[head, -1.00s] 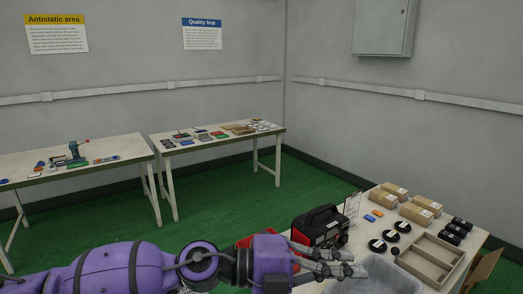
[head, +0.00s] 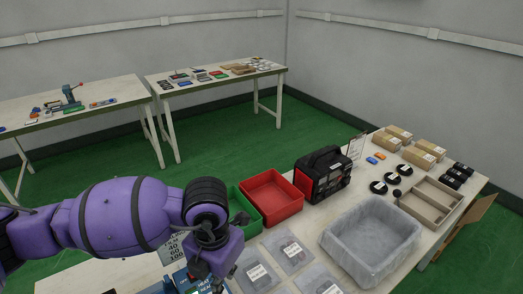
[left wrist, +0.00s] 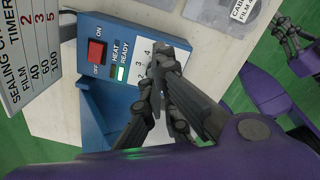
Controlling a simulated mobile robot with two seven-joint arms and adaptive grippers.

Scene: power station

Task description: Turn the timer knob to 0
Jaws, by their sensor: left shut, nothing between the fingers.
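The blue sealer (left wrist: 92,62) fills the upper left of the left wrist view, with a red ON/OFF switch (left wrist: 96,51) and HEAT and READY lamps. Beside them is a white dial plate (left wrist: 134,60) with numbers, of which 2, 3 and 4 show. My left gripper (left wrist: 162,72) is shut and empty, its fingertips over the dial plate. The timer knob is hidden behind the fingers, so its setting and any contact cannot be told. In the head view the sealer (head: 181,276) is partly cut off at the bottom edge, beneath my left gripper (head: 217,284). My right gripper (left wrist: 289,37) shows at the wrist view's upper right.
A sealing chart (left wrist: 33,62) stands close beside the sealer. On the bench are a green bin (head: 241,205), a red bin (head: 271,196), a black-and-red charger (head: 322,174), a grey tray (head: 371,238) and several flat film bags (head: 290,252).

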